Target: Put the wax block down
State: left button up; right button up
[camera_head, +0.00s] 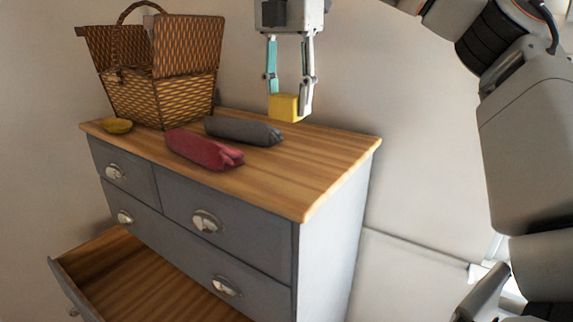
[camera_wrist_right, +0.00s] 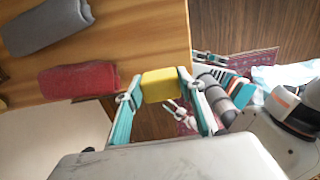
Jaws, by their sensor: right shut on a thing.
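The wax block (camera_head: 284,107) is a small yellow block between the fingertips of my right gripper (camera_head: 291,100). The gripper points down and is shut on it, near the back right of the dresser top (camera_head: 300,170). In the right wrist view the wax block (camera_wrist_right: 160,85) sits between the two teal-lined fingers, overlapping the edge of the wooden top (camera_wrist_right: 130,35). I cannot tell whether its underside touches the wood. My left gripper is not in view.
A grey roll (camera_head: 243,130) and a red roll (camera_head: 203,149) lie left of the block. The right part of the top is clear. A lower drawer (camera_head: 130,280) is pulled open.

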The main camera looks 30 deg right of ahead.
send_over(287, 181)
notch_tip(287, 181, down, 9)
jog(key=shift+s+r, duration=0.15)
jog(key=shift+f, duration=0.5)
notch_tip(287, 181, down, 3)
jog(key=shift+f, duration=0.2)
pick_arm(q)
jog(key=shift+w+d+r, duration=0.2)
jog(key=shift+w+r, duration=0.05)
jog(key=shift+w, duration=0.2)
pick_arm(e)
jog(key=shift+f, duration=0.15)
jog(key=o, duration=1)
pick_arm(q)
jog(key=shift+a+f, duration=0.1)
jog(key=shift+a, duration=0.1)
